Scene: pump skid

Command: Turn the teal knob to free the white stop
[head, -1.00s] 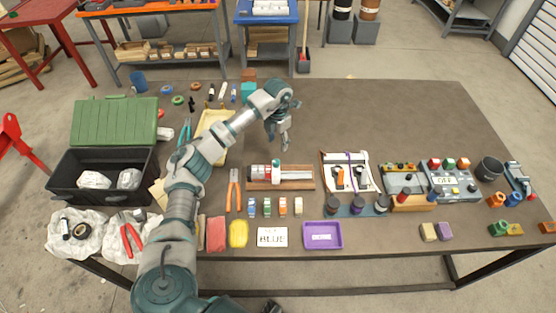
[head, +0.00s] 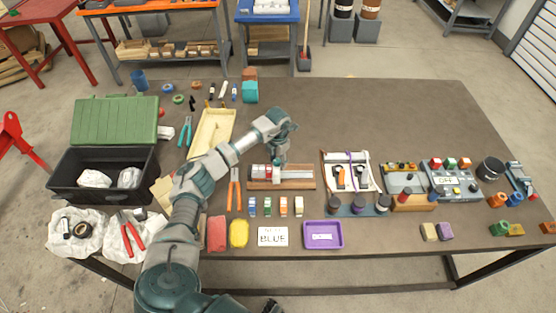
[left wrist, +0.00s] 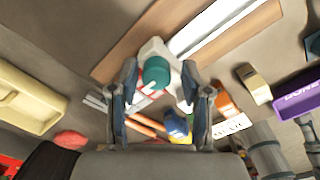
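The teal knob (left wrist: 156,72) shows from above in the left wrist view, on a pale block (left wrist: 152,50) on a wooden board. I cannot tell whether this pale block is the white stop. The board (head: 300,184) lies at mid-table in the head view, with a silver rail along it. My left gripper (left wrist: 160,95) points down over the fixture. Its fingers are apart, one on each side of the knob in the picture; contact cannot be told. In the head view, my left gripper (head: 279,158) hides the knob. Only a dark tip, perhaps of my right gripper (head: 272,306), shows at the bottom edge.
Orange-handled pliers (head: 234,190) lie just left of the board. Several small coloured blocks stand in front of it, with a purple tray (head: 323,247) nearer the front edge. A cable panel (head: 350,184) lies to the right. The table behind the board is clear.

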